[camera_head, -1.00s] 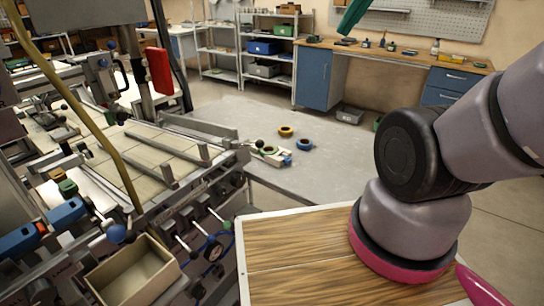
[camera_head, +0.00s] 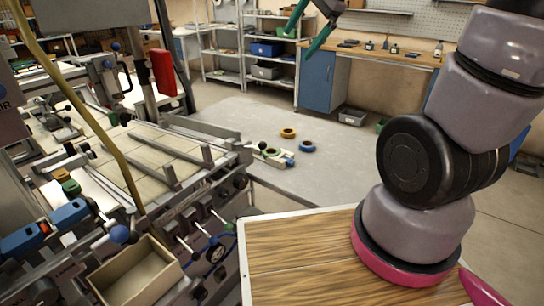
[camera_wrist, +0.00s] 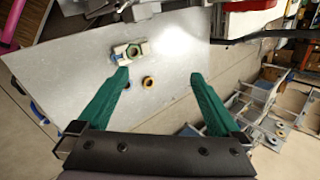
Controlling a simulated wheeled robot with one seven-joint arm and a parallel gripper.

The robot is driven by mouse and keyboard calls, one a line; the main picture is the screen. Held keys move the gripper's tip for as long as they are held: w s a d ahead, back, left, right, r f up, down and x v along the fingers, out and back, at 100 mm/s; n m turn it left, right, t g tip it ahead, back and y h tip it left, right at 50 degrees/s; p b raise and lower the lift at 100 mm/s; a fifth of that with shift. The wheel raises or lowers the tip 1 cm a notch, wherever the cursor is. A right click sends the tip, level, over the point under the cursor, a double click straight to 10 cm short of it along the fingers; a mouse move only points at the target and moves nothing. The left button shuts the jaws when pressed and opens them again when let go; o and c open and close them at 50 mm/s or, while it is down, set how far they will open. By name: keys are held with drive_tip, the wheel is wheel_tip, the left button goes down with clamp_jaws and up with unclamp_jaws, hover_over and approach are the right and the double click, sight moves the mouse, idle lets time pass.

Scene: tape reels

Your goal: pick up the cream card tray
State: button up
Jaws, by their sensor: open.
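The cream card tray (camera_head: 137,272) is an open, empty-looking box at the lower left of the head view, beside the front of the machine. I do not see it in the wrist view. My gripper (camera_head: 298,43) is high at the top of the head view, far from the tray. In the wrist view my gripper (camera_wrist: 160,75) has its two green fingers spread wide with nothing between them.
An orange reel (camera_head: 288,132) and a blue reel (camera_head: 307,147) lie on the grey table (camera_head: 225,112), near a small pale holder (camera_head: 268,151). The machine (camera_head: 150,160) fills the left. A wood-patterned top (camera_head: 300,270) lies in front.

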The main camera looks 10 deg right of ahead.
drive_tip(key=w+a+f+m+g, duration=0.1)
drive_tip(key=w+a+f+m, duration=0.2)
drive_tip(key=w+f+m, duration=0.35)
drive_tip(key=w+a+f+m, duration=0.2)
drive_tip(key=w+f+m, duration=0.1)
drive_tip(key=w+f, duration=0.5)
drive_tip(key=w+a+f+m, duration=0.1)
drive_tip(key=f+m, duration=0.1)
drive_tip(key=f, duration=0.5)
drive_tip(key=w+a+f+m+h, duration=0.1)
drive_tip(key=w+f+m, duration=0.1)
drive_tip(key=f, duration=0.5)
drive_tip(key=w+f+m+g+h, duration=0.1)
drive_tip(key=f+m, duration=0.1)
drive_tip(key=f, duration=0.5)
drive_tip(key=shift+w+a+f, duration=0.15)
drive_tip(key=shift+w+a, duration=0.2)
drive_tip(key=shift+a, duration=0.05)
drive_tip(key=shift+x, duration=2.9)
drive_tip(key=shift+s, duration=0.1)
clamp_jaws()
